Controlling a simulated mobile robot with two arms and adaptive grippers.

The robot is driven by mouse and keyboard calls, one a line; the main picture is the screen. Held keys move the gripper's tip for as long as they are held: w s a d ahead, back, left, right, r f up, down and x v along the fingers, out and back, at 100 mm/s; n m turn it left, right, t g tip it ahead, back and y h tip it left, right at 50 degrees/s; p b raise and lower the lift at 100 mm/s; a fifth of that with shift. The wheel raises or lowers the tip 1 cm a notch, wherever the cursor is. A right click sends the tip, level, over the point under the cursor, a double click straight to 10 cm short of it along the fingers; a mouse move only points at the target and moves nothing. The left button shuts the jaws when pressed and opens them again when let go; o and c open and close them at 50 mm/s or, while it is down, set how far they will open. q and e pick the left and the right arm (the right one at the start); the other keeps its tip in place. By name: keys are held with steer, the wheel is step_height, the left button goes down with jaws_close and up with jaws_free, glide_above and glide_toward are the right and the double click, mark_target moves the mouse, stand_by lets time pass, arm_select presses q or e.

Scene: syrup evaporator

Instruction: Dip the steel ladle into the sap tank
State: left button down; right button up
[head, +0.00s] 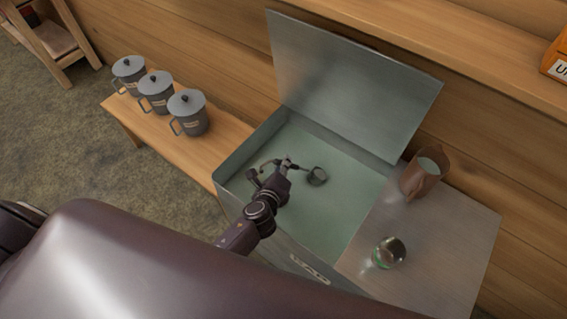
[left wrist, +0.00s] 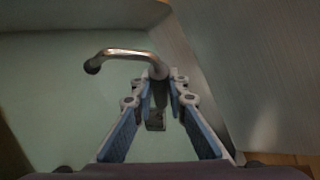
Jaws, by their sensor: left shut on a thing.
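The sap tank (head: 229,192) is a steel box with its lid (head: 350,85) raised against the wall, and pale green liquid (head: 330,218) inside. My left gripper (head: 284,166) is over the tank opening, shut on the steel ladle. The ladle's round dark bowl (head: 317,176) is to the right of the gripper, against the pale liquid; I cannot tell whether it touches the surface. In the left wrist view the ladle's bent handle (left wrist: 125,53) curves left from between the fingertips (left wrist: 162,88). My right gripper is not in view.
Three lidded grey cans (head: 156,92) stand on a wooden bench (head: 205,149) left of the tank. A metal counter (head: 440,245) on the right holds a brown jug (head: 420,178) and a glass (head: 388,252). An orange box (head: 557,58) sits on the ledge behind.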

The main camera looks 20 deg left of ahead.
arm_select(q)
step_height(320, 180, up, 20)
steer(key=p, duration=1.1)
steer(key=shift+p, duration=0.4)
stand_by(0.5)
stand_by(0.3)
